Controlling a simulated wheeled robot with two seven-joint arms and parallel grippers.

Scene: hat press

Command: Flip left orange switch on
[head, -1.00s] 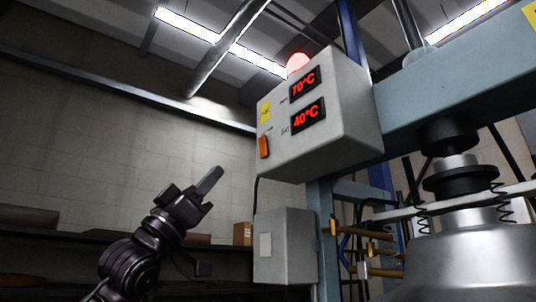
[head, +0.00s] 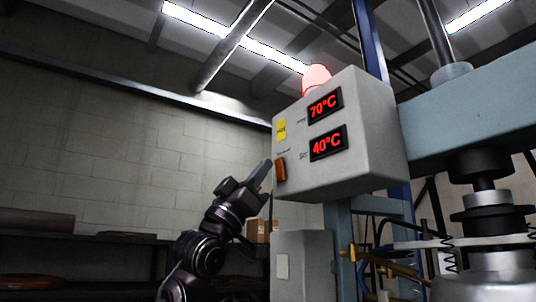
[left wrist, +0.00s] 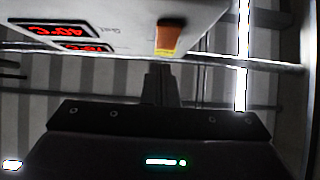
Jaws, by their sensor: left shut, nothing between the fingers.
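The orange switch (head: 281,170) sits on the front of the grey control box (head: 365,135), below a yellow label. It also shows in the left wrist view (left wrist: 170,38), just beyond my fingers. My left gripper (head: 264,172) is shut and empty. Its fingertips are just left of the switch in the head view; I cannot tell whether they touch it. In the left wrist view the closed fingers (left wrist: 160,80) point towards the box edge near the switch. My right gripper is not in view.
Two red displays (head: 326,104) read 70°C and 40°C on the box, with a red lamp (head: 316,78) on top. A smaller grey box (head: 302,265) hangs below. The metal press (head: 490,215) stands at right.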

